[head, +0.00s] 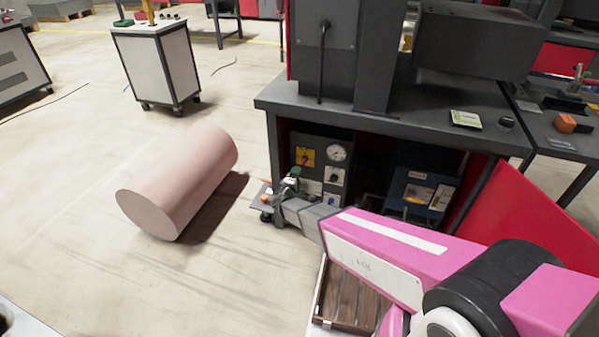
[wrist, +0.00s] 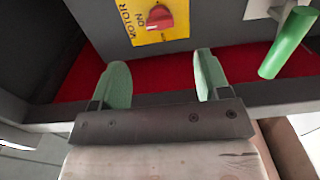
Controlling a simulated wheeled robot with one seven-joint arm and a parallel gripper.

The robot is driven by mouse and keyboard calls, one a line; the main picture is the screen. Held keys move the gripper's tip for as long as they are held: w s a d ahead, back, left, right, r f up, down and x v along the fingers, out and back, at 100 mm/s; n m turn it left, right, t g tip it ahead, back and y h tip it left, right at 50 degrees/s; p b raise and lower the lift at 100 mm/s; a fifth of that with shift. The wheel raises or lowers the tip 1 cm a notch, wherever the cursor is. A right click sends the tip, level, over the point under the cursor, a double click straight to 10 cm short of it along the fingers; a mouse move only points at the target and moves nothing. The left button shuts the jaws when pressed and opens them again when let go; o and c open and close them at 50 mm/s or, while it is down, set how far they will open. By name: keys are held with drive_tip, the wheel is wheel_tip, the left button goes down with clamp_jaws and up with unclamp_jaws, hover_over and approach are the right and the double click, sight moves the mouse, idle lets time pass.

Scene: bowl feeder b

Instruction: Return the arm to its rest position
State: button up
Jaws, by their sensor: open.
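My gripper (wrist: 163,80) shows in the wrist view with its two green fingertips apart and nothing between them. In the head view my gripper (head: 290,184) is at the end of my pink arm, low in front of the dark workbench. It is close to the panel with the yellow plate and red rotary switch (head: 305,157). In the wrist view the red switch (wrist: 160,17), marked MOTOR ON, is just beyond the fingertips, and I see a gap between them. The fingertips are small and partly mixed with the background in the head view.
The dark workbench (head: 385,112) stands over the panel, with a gauge (head: 337,152) and a blue box (head: 415,195) beneath. A red panel (head: 535,215) leans at right. A green rod (wrist: 288,42) is right of the fingers. A large pink cylinder (head: 185,180) lies on open floor at left.

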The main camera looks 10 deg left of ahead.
drive_tip(key=shift+s, duration=0.55)
drive_tip(key=d+r+m+g+h, duration=0.3)
drive_tip(key=d+m+g+h, duration=0.15)
drive_tip(key=d, duration=1.05)
drive_tip(key=d+r+m+g+h, duration=0.3)
drive_tip(key=d+m+g, duration=0.25)
drive_tip(key=d, duration=0.95)
drive_tip(key=s+d+r+m+g+y, duration=0.3)
drive_tip(key=s+d+r+g+y, duration=0.1)
drive_tip(key=s+d, duration=0.3)
drive_tip(key=s+d+r+m+g+y, duration=0.4)
drive_tip(key=s+d, duration=0.2)
drive_tip(key=d, duration=0.2)
drive_tip(key=shift+s+y, duration=0.35)
